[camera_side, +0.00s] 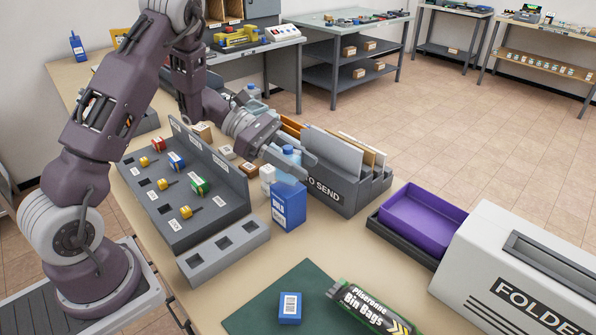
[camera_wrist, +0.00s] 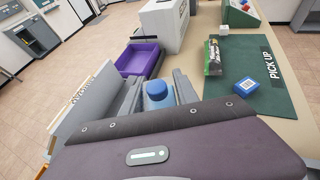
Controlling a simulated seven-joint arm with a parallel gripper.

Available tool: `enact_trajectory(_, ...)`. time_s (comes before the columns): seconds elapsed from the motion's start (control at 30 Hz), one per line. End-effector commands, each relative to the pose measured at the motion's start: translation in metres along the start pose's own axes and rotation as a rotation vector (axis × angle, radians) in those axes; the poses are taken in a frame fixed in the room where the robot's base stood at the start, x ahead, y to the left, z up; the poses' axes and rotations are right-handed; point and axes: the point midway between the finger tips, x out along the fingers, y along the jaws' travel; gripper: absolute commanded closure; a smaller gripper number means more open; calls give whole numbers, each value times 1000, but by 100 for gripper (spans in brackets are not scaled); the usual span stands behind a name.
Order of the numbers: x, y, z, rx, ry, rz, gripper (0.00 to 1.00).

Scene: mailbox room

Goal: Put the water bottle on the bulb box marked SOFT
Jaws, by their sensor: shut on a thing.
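The water bottle (camera_side: 287,173) is clear with a blue cap and stands upright between the fingers of my gripper (camera_side: 290,164). In the wrist view its blue cap (camera_wrist: 157,92) shows between the two grey fingers (camera_wrist: 160,92). My gripper is shut on it. A tall blue box (camera_side: 289,208) stands just below and in front of the bottle in the side view. A small white box (camera_side: 267,175) stands left of the bottle. I cannot read SOFT on either box, nor tell whether the bottle's base touches anything.
The grey TO SEND rack (camera_side: 345,190) stands close to the right of my gripper. A grey sorting rack (camera_side: 185,185) is at left. The purple tray (camera_side: 422,212) lies farther right. On the green mat (camera_side: 250,318) are a small blue box (camera_side: 290,309) and a bin-bag box (camera_side: 372,308).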

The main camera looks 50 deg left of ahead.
Motion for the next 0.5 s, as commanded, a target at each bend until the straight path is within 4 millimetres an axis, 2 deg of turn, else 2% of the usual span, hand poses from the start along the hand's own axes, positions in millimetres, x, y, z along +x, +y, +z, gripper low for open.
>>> enact_trajectory(0.1,7,0,-15,0,-1,-1,100)
enact_trajectory(0.43,8,0,-19,2,-1,-2,100)
enact_trajectory(0.47,8,0,-18,2,-1,-2,58)
enact_trajectory(0.5,8,0,-18,2,-1,-2,50)
